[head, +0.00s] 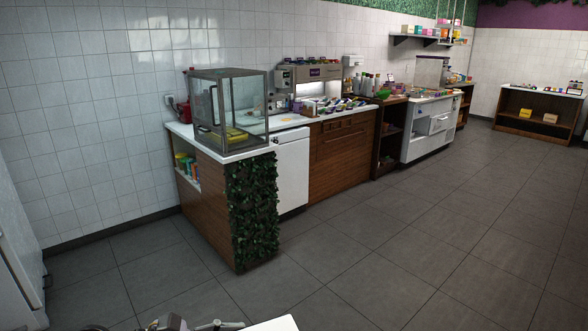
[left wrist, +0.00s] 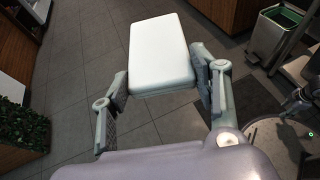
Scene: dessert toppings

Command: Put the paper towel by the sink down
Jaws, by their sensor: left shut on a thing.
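The paper towel (left wrist: 160,55) is a white, rounded block in the left wrist view. My left gripper (left wrist: 160,85) is shut on it, with one finger at each side. In the head view, only a white edge of the paper towel (head: 272,325) and part of my left gripper (head: 190,324) show at the bottom. The paper towel is held in the air above the floor. I cannot make out a sink for certain.
A counter (head: 215,205) with a glass case (head: 228,110) and ivy-covered end stands ahead, against the tiled wall. More counters run to the right. A low shelf (head: 540,118) stands at far right. A bin (left wrist: 272,38) shows in the wrist view. The grey floor (head: 400,255) is clear.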

